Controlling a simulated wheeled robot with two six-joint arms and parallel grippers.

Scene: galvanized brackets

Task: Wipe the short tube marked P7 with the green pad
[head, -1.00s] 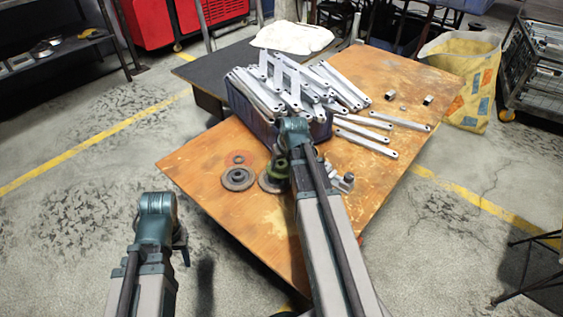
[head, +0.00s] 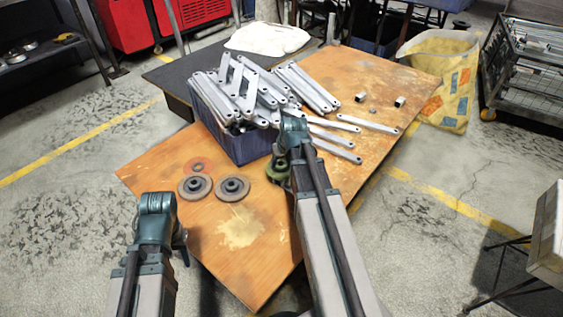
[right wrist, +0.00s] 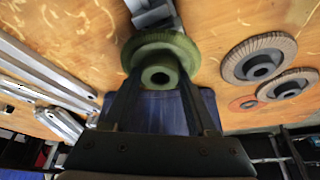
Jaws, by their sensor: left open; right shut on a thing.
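The green pad (head: 277,170) is a round disc with a hub, low over or on the wooden table; I cannot tell which. My right gripper (right wrist: 155,88) is shut on it, and the pad fills the space between the fingers in the right wrist view (right wrist: 160,50). Grey metal pieces (right wrist: 150,10) lie just beyond the pad there; in the head view my right arm covers that spot. Two small short metal pieces, one (head: 361,97) and another (head: 400,101), lie at the back right. No P7 mark is readable. My left gripper (head: 182,248) is open and empty, left of the table.
A blue crate (head: 245,148) full of grey brackets stands behind my right gripper. Loose brackets (head: 335,137) lie right of it. Two dark grinding discs (head: 232,188) and an orange ring (head: 198,166) lie left of the pad. The table's front (head: 240,260) is clear.

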